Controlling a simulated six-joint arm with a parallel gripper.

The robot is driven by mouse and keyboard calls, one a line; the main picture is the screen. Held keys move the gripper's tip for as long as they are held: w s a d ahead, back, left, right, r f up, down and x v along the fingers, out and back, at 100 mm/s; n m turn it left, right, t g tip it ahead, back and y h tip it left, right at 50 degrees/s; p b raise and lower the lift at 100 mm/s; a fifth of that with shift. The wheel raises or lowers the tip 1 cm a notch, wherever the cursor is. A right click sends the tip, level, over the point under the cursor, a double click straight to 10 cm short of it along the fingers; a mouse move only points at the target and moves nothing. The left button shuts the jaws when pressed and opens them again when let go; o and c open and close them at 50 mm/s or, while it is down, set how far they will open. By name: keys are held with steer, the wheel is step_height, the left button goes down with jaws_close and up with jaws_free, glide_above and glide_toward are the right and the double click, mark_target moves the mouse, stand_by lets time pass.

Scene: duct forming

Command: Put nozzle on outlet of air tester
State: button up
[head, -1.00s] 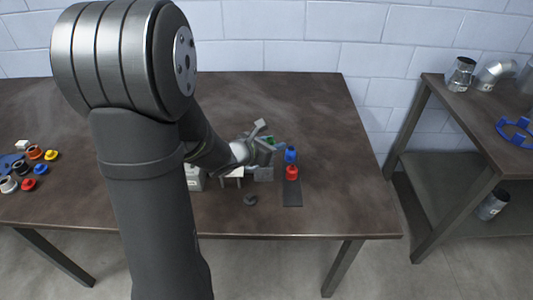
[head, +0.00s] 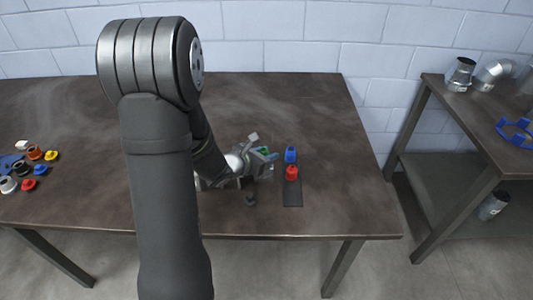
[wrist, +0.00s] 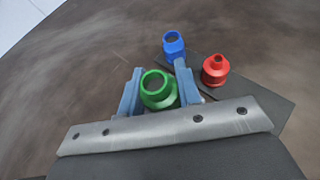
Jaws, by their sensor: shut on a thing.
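My gripper (wrist: 159,80) has blue fingers and is shut on the green nozzle (wrist: 158,92). The nozzle's round opening faces the wrist camera. In the head view my gripper (head: 264,157) is just left of the blue and red nozzles, with a bit of the green nozzle showing between its fingers. The air tester cannot be made out clearly now. My arm covers the area left of the gripper, where a grey box showed earlier.
A blue nozzle (head: 290,154) and a red nozzle (head: 292,172) stand on a dark mat (head: 292,195) close to the right of my gripper. A small dark part (head: 251,200) is near the table's front. Several coloured parts lie at far left. The table's back right is clear.

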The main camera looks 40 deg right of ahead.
steer(key=o, duration=0.9)
steer(key=shift+f, duration=0.1)
steer(key=shift+o, duration=0.2)
steer(key=shift+a+r, duration=0.35)
steer(key=v, duration=1.1)
steer(key=shift+a, duration=0.1)
steer(key=x, duration=1.2)
steer(key=shift+r, duration=0.7)
